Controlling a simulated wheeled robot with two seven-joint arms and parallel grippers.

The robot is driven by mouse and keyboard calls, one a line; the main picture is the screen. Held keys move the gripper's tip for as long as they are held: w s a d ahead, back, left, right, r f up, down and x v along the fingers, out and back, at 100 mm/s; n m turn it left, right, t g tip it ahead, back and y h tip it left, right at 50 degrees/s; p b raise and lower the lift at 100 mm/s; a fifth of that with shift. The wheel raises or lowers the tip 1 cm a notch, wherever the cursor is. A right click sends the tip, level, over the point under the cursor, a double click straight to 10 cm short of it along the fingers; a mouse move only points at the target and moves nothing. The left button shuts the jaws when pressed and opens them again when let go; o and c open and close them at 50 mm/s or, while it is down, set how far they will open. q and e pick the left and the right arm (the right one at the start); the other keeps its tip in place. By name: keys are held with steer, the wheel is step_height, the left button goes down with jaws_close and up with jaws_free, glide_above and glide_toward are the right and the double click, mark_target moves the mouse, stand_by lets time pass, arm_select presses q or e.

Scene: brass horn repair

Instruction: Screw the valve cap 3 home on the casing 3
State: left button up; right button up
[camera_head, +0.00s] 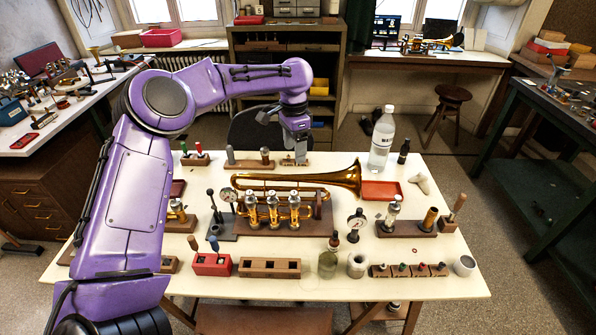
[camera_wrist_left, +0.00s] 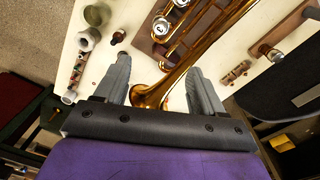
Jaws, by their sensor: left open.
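The brass horn (camera_head: 340,177) lies across the middle of the white table, its bell to the right. Three upright valve casings (camera_head: 273,210) stand on its near side, on a dark wooden board. I cannot pick out valve cap 3 for sure. My left gripper (camera_head: 297,153) is over the back of the table, beyond the horn. In the left wrist view its two fingers (camera_wrist_left: 158,70) are spread with nothing held. The horn bell (camera_wrist_left: 150,95) shows beyond and between them. My right gripper is not in view.
A wooden rack (camera_head: 247,164) stands at the back, by the left gripper.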

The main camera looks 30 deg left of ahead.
arm_select(q)
steer(key=s+f+b, duration=0.1)
steer(key=f+b, duration=0.1)
steer(key=b, duration=0.6)
glide_above(293, 192)
step_height(293, 192, down, 6)
steer(key=shift+w+f, duration=0.15)
steer(key=shift+f, duration=0.3)
step_height(293, 192, down, 10)
steer(key=shift+r+p, duration=0.1)
steer(key=shift+p, duration=0.65)
steer(key=c, duration=1.1)
steer(key=shift+r, duration=0.1)
steer(key=shift+r+p, duration=0.1)
steer(key=shift+p, duration=0.4)
